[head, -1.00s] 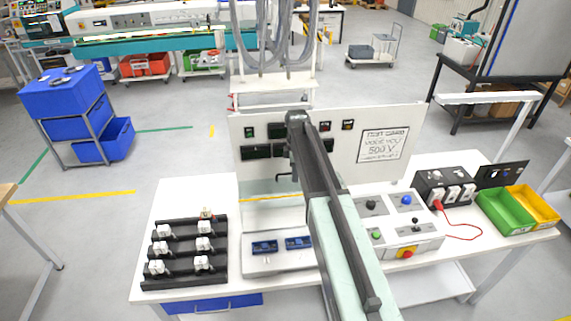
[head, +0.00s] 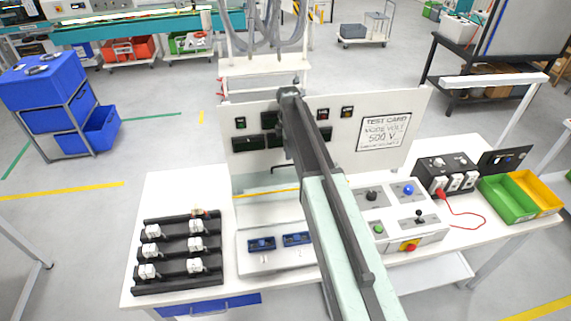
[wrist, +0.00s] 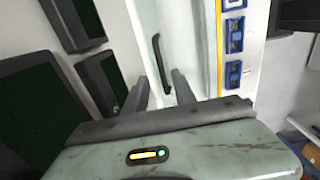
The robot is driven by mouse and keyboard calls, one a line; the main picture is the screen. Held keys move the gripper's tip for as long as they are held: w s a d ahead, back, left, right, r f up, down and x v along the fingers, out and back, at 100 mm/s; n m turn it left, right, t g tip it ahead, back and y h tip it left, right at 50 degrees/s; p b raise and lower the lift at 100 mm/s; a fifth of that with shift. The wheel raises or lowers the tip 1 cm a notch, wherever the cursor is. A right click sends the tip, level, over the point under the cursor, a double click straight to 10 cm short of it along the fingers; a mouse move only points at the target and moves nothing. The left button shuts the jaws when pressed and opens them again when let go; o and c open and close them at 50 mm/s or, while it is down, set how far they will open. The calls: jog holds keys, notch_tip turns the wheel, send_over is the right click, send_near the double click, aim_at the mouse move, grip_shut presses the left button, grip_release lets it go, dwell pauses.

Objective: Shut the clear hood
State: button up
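The clear hood (head: 262,182) stands raised in front of the white test panel, above the base with two blue sockets (head: 262,245). A yellow strip runs along its edge. In the wrist view the see-through hood (wrist: 195,45) carries a dark bar handle (wrist: 161,62). My gripper (wrist: 160,88) is open, its two fingers apart and pointing toward the handle. The handle's near end lies close to the gap between the fingertips; I cannot tell whether they touch.
A black rack of white plugs (head: 180,252) stands at left on the bench. A control box (head: 400,215) with knobs and a red button is at right, near a black socket box (head: 447,177) and green and yellow bins (head: 508,198). Dark display modules (wrist: 75,20) are near the gripper.

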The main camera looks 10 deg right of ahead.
notch_tip(320, 180, down, 6)
jog(key=b, duration=0.5)
jog(key=shift+a, duration=0.1)
jog(key=shift+r, duration=0.1)
grip_shut()
dwell(0.9)
